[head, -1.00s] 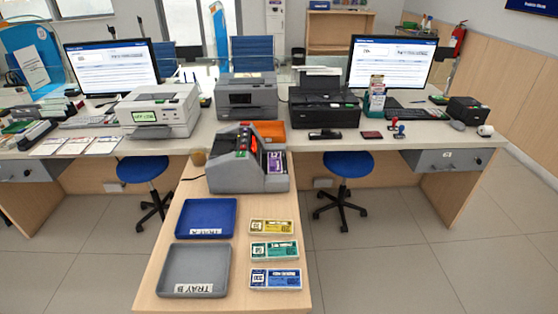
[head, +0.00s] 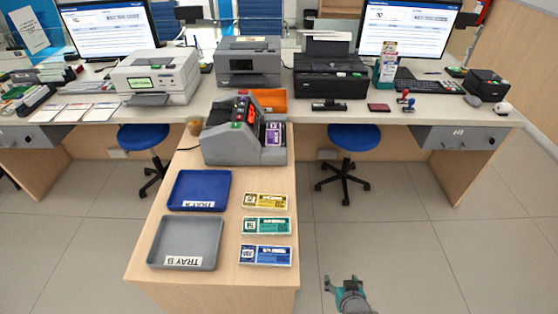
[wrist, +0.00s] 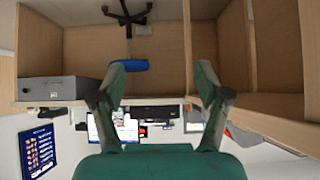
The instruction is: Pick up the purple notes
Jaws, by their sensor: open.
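The purple notes (head: 274,133) are a small bundle with a white and purple face. They sit at the right side of the grey note-counting machine (head: 225,148), on the near counter. My gripper (head: 340,281) is low in the head view, over the floor to the right of the counter's front end. It is well apart from the notes and empty. In the wrist view its two fingers (wrist: 160,78) are spread, with nothing between them. That view is upside down, and I cannot make out the purple notes in it.
Yellow (head: 265,202), green (head: 266,226) and blue (head: 265,255) note bundles lie on the counter, beside a blue tray (head: 198,207) and a grey tray (head: 208,222). An orange thing (head: 270,98) stands behind the machine. A blue stool (head: 348,138) is to its right.

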